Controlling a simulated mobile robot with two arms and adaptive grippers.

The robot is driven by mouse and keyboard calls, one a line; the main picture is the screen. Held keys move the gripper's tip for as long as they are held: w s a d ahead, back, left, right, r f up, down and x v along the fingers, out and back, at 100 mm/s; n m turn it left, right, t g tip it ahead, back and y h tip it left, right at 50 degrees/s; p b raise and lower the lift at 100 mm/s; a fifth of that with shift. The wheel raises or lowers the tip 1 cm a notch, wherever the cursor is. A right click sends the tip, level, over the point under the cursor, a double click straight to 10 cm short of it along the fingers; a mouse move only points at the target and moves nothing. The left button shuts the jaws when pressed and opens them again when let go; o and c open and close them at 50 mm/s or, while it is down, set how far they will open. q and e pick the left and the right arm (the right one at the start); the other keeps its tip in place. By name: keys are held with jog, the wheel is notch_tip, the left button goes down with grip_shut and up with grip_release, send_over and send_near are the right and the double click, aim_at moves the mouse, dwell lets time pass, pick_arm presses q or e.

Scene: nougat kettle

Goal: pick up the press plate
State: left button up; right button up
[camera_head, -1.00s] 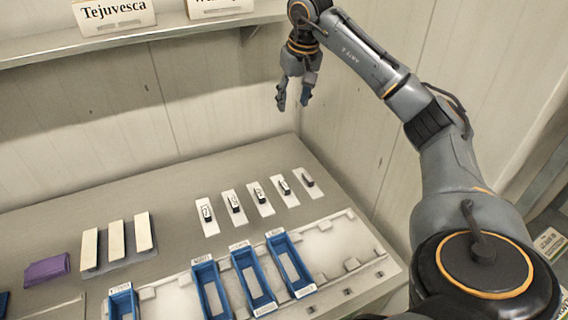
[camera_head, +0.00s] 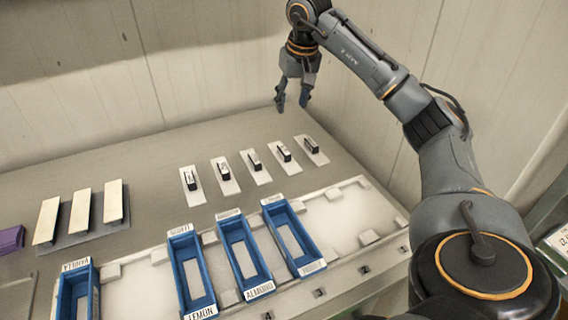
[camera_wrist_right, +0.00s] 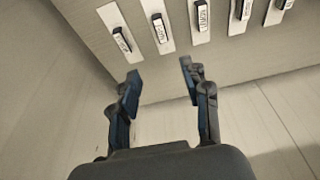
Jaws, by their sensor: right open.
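A row of several press plates, thin white strips with dark labelled handles, lies flat on the grey worktop. In the head view the leftmost plate (camera_head: 191,186) and the rightmost plate (camera_head: 311,150) mark its ends. My right gripper (camera_head: 292,103) is open and empty, pointing down beyond the row near the back wall. In the right wrist view its two fingers (camera_wrist_right: 160,72) are spread apart, with nothing between them. The plates, such as the leftmost there (camera_wrist_right: 122,38), lie ahead of the fingertips, apart from them. My left gripper is not in view.
Blue labelled moulds, including LEMON (camera_head: 192,270) and VANILLA (camera_head: 75,292), sit in a pale slotted rack (camera_head: 345,208) in front of the plates. Three white bars (camera_head: 80,212) on a grey base and a purple item (camera_head: 11,239) lie left. Walls bound the worktop behind and right.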

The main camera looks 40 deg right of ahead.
notch_tip(320, 180, down, 3)
jog(key=b, duration=0.1)
send_over(284, 149)
jog(key=s, duration=0.2)
notch_tip(284, 149, down, 7)
jog(key=shift+f+b, duration=0.2)
jog(key=shift+b, duration=0.1)
jog(key=shift+a+p+x, duration=0.15)
jog(key=shift+x, duration=1.4)
jog(key=shift+a+p+x, duration=0.1)
jog(key=shift+p+x, duration=0.05)
jog(key=shift+x, duration=1.4)
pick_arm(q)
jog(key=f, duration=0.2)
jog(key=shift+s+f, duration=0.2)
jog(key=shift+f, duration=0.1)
pick_arm(e)
jog(key=shift+a, duration=0.1)
jog(key=shift+c, duration=0.2)
grip_shut()
